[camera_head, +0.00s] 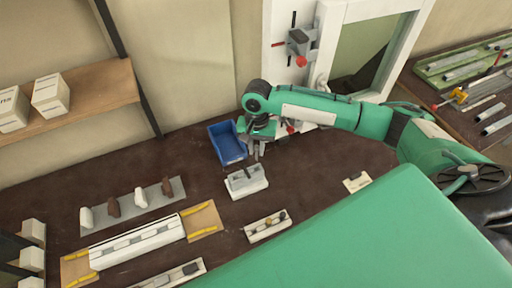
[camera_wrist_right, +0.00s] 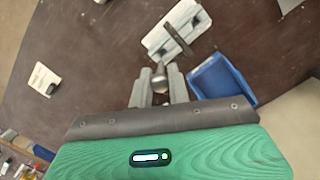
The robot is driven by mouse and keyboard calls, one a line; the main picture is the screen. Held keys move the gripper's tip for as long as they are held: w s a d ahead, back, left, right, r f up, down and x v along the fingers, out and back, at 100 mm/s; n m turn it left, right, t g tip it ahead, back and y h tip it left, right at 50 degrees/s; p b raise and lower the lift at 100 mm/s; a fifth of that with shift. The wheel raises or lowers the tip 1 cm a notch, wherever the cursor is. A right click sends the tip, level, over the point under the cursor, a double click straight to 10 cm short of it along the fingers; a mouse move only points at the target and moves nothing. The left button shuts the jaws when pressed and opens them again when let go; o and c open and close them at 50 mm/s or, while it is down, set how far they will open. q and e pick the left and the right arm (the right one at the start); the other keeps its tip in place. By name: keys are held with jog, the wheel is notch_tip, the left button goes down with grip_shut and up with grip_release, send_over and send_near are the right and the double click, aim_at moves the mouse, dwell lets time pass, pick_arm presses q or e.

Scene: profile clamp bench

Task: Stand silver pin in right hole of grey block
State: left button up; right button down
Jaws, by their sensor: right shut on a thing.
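The grey block (camera_head: 246,180) sits on a pale base in the middle of the dark bench; it also shows at the top of the right wrist view (camera_wrist_right: 170,42). A dark bar-like piece (camera_wrist_right: 178,42) shows at the block; I cannot tell whether it stands in a hole. My right gripper (camera_head: 258,152) is above the bench, just behind the block in the head view. In the right wrist view its fingers are shut on the silver pin (camera_wrist_right: 160,82), seen nearly end-on with a rounded end. The pin is apart from the block. My left gripper is not in view.
A blue bin (camera_head: 228,144) stands close beside the right gripper. A small tray with several parts (camera_head: 267,226) lies in front of the block. A long rail fixture (camera_head: 138,242) and a grey strip with several upright pieces (camera_head: 134,206) are left.

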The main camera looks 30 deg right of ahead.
aim_at(256, 159)
notch_tip(256, 159, down, 3)
jog(key=b, duration=0.2)
jog(key=shift+r+b, duration=0.1)
jog(key=shift+b, duration=0.25)
jog(key=shift+f, duration=0.3)
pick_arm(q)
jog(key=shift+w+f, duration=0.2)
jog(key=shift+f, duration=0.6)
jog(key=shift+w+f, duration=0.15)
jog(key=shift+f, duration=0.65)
pick_arm(e)
jog(key=shift+f, duration=0.6)
pick_arm(q)
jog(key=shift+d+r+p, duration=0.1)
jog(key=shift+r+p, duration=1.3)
jog(key=shift+p, duration=0.15)
pick_arm(e)
jog(key=shift+f, duration=0.3)
jog(key=shift+f, duration=2.15)
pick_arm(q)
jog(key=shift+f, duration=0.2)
pick_arm(e)
jog(key=c, duration=1.3)
grip_release()
jog(key=shift+o, duration=0.2)
